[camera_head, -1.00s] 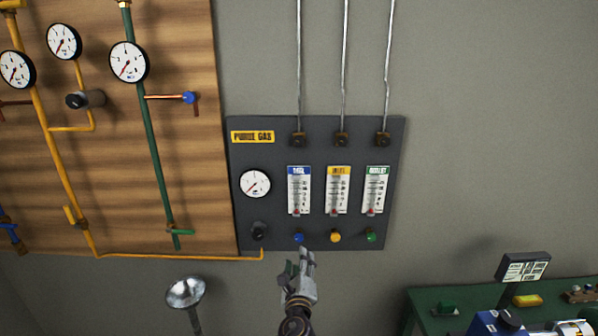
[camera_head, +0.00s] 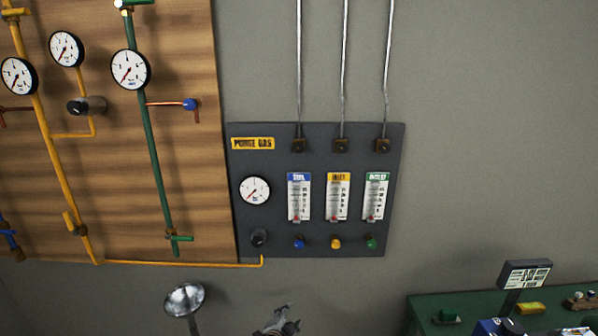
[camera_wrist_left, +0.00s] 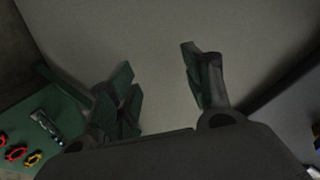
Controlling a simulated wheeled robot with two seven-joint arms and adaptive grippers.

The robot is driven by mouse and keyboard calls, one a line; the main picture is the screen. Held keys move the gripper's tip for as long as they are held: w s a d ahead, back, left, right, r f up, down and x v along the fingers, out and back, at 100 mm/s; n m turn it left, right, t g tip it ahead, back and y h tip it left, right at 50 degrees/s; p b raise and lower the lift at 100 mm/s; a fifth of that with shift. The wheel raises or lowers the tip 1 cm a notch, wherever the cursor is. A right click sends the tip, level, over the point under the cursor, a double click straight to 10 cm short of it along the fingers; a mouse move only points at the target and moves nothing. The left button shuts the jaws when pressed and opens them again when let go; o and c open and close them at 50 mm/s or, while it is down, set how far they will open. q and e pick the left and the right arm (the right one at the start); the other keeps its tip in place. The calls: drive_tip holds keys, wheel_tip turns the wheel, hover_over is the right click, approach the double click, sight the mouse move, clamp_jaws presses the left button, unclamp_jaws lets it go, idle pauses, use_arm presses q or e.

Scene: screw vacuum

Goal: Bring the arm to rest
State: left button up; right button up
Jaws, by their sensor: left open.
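My left gripper (camera_head: 282,322) is at the bottom edge of the head view, below the dark purge gas panel (camera_head: 320,160) and apart from it. Only its upper part shows there; the arm behind it is out of the picture. In the left wrist view its two fingers (camera_wrist_left: 160,90) stand well apart with nothing between them, facing a plain grey surface. The gripper is open and empty. My right gripper is in neither view.
The panel carries a gauge, three flow meters and small coloured knobs. Left of it is a wooden board (camera_head: 190,60) with pipes and gauges. A round metal funnel-like thing (camera_head: 185,299) stands at the lower left. A green bench (camera_head: 420,312) with equipment is at the lower right.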

use_arm(q)
drive_tip(key=s+a+f+n+g+y, duration=0.1)
drive_tip(key=s+a+f+n, duration=0.2)
drive_tip(key=a+f, duration=0.35)
drive_tip(key=s+a+f+n+g+y, duration=0.1)
drive_tip(key=s+a+f+n, duration=0.15)
drive_tip(key=f, duration=0.75)
drive_tip(key=s+a+f+n+g+b, duration=0.1)
drive_tip(key=s+a+f+n+g, duration=0.1)
drive_tip(key=s+a+f, duration=0.45)
drive_tip(key=s+a+f+n+g+b, duration=0.1)
drive_tip(key=s+a+f+n, duration=0.15)
drive_tip(key=s+f, duration=0.65)
drive_tip(key=s+a+f+g, duration=0.1)
drive_tip(key=s+f, duration=0.4)
drive_tip(key=s, duration=0.8)
drive_tip(key=s+a+f+n+g+y+b, duration=0.1)
drive_tip(key=s+f, duration=0.4)
drive_tip(key=s, duration=0.8)
drive_tip(key=s+a+f+g, duration=0.3)
drive_tip(key=s+f+g, duration=0.1)
drive_tip(key=s, duration=0.9)
drive_tip(key=shift+s+f+n+y+b, duration=0.35)
drive_tip(key=shift+f+n+y+b, duration=0.05)
drive_tip(key=shift+f, duration=0.05)
